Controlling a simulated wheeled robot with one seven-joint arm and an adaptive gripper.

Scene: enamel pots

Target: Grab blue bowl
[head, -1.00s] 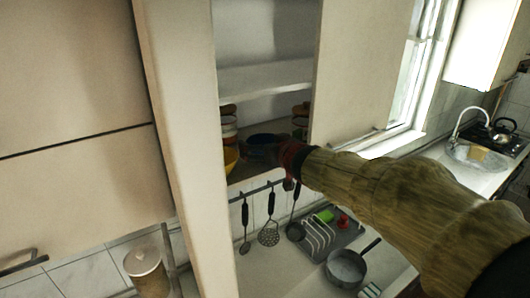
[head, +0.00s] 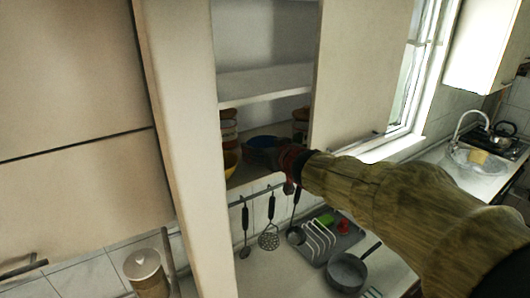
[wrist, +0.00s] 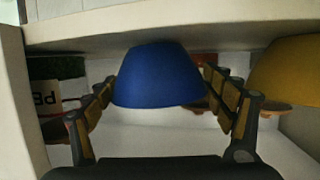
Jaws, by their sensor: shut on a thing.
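The blue bowl (wrist: 158,77) sits between the two fingers of my gripper (wrist: 160,95) in the wrist view, with the fingers closed against its sides. In the head view the blue bowl (head: 262,142) is in the open cabinet, at the end of my arm. My gripper (head: 288,158) reaches in from the right and is partly hidden by the arm. I cannot tell whether the bowl is touching the shelf.
A yellow bowl (head: 231,163) stands to the left on the cabinet shelf (head: 240,177), and it is close beside my finger in the wrist view (wrist: 286,72). Stacked containers (head: 229,127) stand behind. Utensils (head: 269,236) hang below. A pan (head: 346,272) and dish rack (head: 318,240) are on the counter.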

